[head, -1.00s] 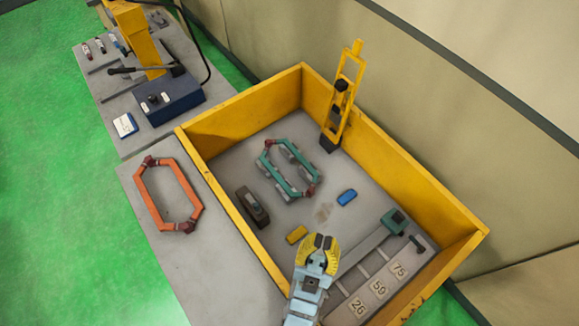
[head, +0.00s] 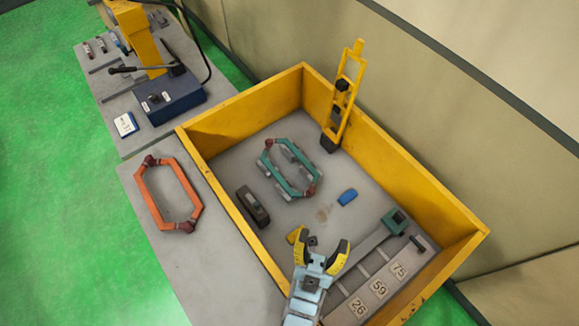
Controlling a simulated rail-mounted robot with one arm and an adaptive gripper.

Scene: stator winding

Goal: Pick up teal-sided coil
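The teal-sided coil (head: 275,176) is a six-sided ring with teal sides and dark red wrapped ends. It lies on the floor of the yellow-walled box, toward the back left. Small grey blocks sit along its sides. My gripper (head: 322,246) is over the near part of the box, with its yellow and black fingers spread open and nothing between them. It is apart from the coil, nearer the camera and slightly to its right. An orange-sided coil (head: 147,196) lies on the grey table left of the box.
Yellow box walls (head: 237,211) surround the coil. A yellow upright frame (head: 342,103) stands at the back corner.

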